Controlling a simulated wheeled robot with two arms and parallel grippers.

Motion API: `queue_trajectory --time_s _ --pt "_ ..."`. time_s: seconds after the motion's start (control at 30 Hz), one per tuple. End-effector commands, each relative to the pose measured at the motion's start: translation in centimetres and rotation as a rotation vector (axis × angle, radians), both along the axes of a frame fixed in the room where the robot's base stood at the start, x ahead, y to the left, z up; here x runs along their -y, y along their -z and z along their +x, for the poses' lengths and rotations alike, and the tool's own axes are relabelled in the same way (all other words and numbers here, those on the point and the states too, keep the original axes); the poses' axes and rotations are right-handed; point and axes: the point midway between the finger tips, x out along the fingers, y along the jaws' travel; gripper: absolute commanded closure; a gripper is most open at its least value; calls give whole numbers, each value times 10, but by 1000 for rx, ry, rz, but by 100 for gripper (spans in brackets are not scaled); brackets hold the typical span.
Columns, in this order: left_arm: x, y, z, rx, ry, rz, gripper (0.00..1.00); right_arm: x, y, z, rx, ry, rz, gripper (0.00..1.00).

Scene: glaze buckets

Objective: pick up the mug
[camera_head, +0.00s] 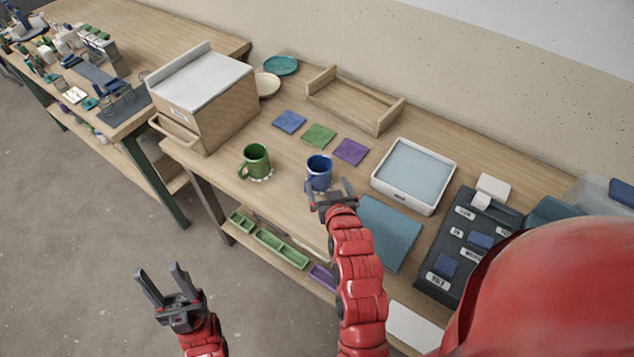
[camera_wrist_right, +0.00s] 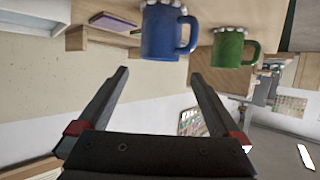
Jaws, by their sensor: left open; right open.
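A blue mug (camera_head: 318,171) stands upright on the wooden table in the head view, and a green mug (camera_head: 255,161) stands to its left. My right gripper (camera_head: 330,190) is open right at the near side of the blue mug. In the right wrist view, which is upside down, the blue mug (camera_wrist_right: 160,32) and the green mug (camera_wrist_right: 228,48) both show beyond the open, empty fingers of my right gripper (camera_wrist_right: 158,88). The blue mug is not clasped. My left gripper (camera_head: 161,275) is open and empty over the floor, in front of the table.
A white tray with a pale blue inside (camera_head: 378,178) lies to the right. Blue (camera_head: 289,121), green (camera_head: 318,135) and purple (camera_head: 350,151) tiles lie behind the mugs, before a wooden rack (camera_head: 330,105). A wooden box (camera_head: 205,115) stands left. A teal mat (camera_head: 396,222) lies near my right arm.

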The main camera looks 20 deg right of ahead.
Motion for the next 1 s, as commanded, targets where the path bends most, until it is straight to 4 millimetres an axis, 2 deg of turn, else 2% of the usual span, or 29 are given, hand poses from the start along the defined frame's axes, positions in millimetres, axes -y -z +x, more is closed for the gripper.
queue_trajectory --time_s 0.03,0.23,0.67,1.0 --pt "0 -9 0 2 0 0 50 1 0 8 -6 1 0 0" --pt "0 -17 0 2 0 0 50 4 11 37 -2 0 -1 0" --pt "0 -24 0 2 0 0 50 7 22 60 -3 -1 0 0" --pt "0 -36 0 2 0 0 50 11 38 96 -3 -1 0 0"
